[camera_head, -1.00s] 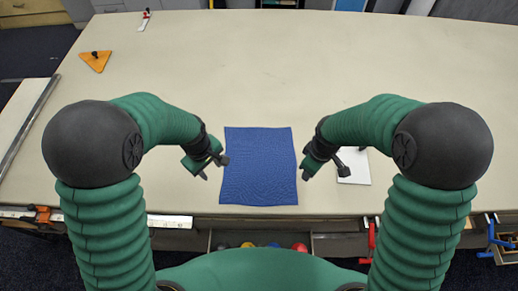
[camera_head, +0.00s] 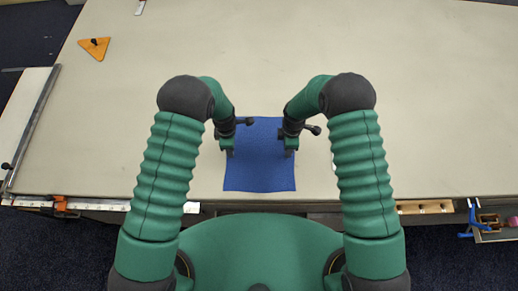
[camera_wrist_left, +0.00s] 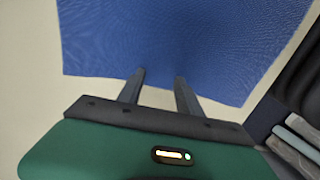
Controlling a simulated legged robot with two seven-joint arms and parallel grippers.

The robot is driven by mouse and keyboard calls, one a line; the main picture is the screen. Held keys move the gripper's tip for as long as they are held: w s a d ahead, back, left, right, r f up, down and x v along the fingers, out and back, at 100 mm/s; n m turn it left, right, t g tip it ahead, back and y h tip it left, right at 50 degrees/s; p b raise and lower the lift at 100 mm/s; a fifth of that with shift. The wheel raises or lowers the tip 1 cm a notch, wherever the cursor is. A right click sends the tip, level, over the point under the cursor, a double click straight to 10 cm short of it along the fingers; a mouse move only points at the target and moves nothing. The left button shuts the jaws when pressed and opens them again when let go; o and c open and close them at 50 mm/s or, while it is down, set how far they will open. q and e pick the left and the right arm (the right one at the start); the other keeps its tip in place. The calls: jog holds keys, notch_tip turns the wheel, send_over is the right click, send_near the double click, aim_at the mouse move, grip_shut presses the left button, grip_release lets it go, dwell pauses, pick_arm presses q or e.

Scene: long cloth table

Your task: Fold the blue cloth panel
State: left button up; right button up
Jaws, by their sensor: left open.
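The blue cloth panel (camera_head: 260,170) lies flat and unfolded near the table's front edge, between my two arms. It also fills the upper part of the left wrist view (camera_wrist_left: 180,35). My left gripper (camera_head: 229,153) is at the cloth's left side. In the left wrist view its two fingers (camera_wrist_left: 158,78) are apart, with their tips over the cloth just inside one edge and nothing visible between them. My right gripper (camera_head: 290,153) is at the cloth's right side; its fingers are too small to tell whether they are apart. Contact with the cloth is unclear.
An orange triangle (camera_head: 95,47) with a dark knob lies at the far left. A metal rail (camera_head: 35,128) runs along the table's left side. Tools and a small crate (camera_head: 492,228) sit by the front right edge.

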pick_arm(q)
jog(key=shift+s+a+r, duration=0.1)
jog(key=shift+s+a, duration=0.1)
jog(key=shift+s, duration=0.2)
pick_arm(e)
jog(key=shift+s+a+r, duration=0.1)
jog(key=shift+s+a, duration=0.1)
jog(key=shift+s, duration=0.3)
pick_arm(q)
jog(key=shift+f, duration=0.2)
pick_arm(e)
jog(key=shift+w+f, duration=0.1)
jog(key=shift+f, duration=0.1)
pick_arm(q)
jog(key=shift+d, duration=0.1)
grip_shut()
pick_arm(e)
jog(key=shift+d, duration=0.1)
grip_shut()
pick_arm(q)
jog(key=shift+r, duration=0.1)
pick_arm(e)
jog(key=shift+r, duration=0.1)
